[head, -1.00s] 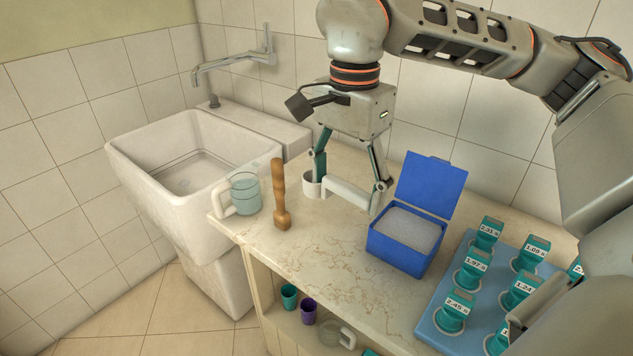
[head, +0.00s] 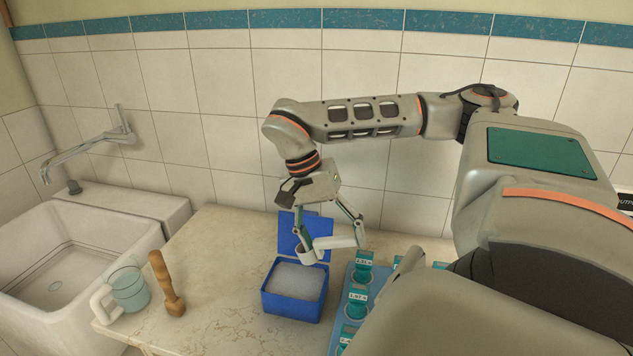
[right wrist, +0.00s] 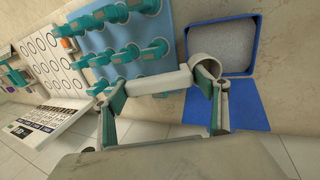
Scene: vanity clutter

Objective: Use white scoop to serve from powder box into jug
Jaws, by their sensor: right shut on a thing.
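My right gripper (head: 333,230) is shut on the white scoop's handle (head: 337,242). The scoop's round cup (head: 306,257) is at the handle's left end, above the rear part of the blue powder box (head: 281,304). The box's lid stands open at its back, and pale powder (head: 296,280) fills it. In the right wrist view the gripper (right wrist: 160,88) spans the scoop handle (right wrist: 155,83), and the cup (right wrist: 207,66) overlaps the box's near edge. The cup's contents cannot be made out. The clear jug (head: 130,289) with a white handle stands at the counter's left. My left gripper is out of view.
A wooden pestle (head: 166,284) stands between jug and box. A blue rack (head: 340,321) with several teal labelled items (head: 357,298) is just right of the box. A white sink (head: 70,265) is at the left. The counter between pestle and box is clear.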

